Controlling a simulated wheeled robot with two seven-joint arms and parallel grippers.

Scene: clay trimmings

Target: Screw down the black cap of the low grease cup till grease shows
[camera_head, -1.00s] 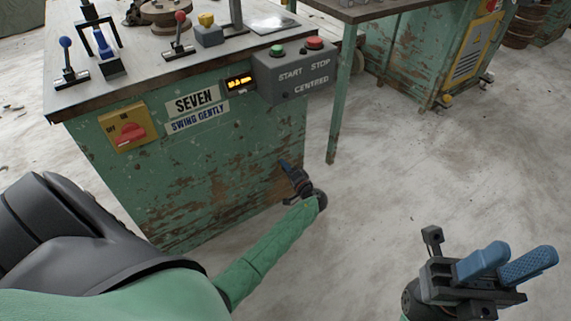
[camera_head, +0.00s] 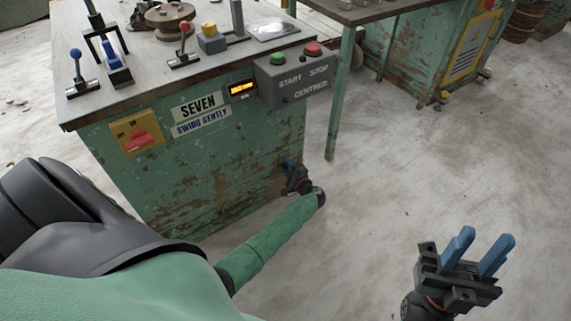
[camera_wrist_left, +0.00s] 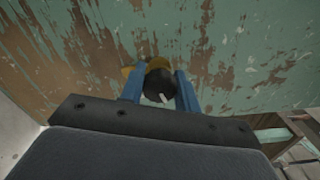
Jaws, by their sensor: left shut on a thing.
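The round black cap (camera_wrist_left: 157,84), with a short white mark on its face, sits between the blue fingers of my left gripper (camera_wrist_left: 160,92) in the left wrist view. The gripper is shut on it. A yellow, brass-like part of the grease cup (camera_wrist_left: 128,71) shows behind the cap, against the green cabinet side. No grease can be made out. In the head view my left gripper (camera_head: 287,164) is low by the cabinet's right edge, and the cap is hidden there. My right gripper (camera_head: 487,246) is open and empty over the floor, its fingers apart.
The worn green cabinet (camera_head: 190,180) carries a yellow-and-red switch (camera_head: 137,131) and a grey start-stop box (camera_head: 294,73). Levers stand on its top. A table leg (camera_head: 340,105) rises to the right. The floor (camera_head: 400,180) in front is clear.

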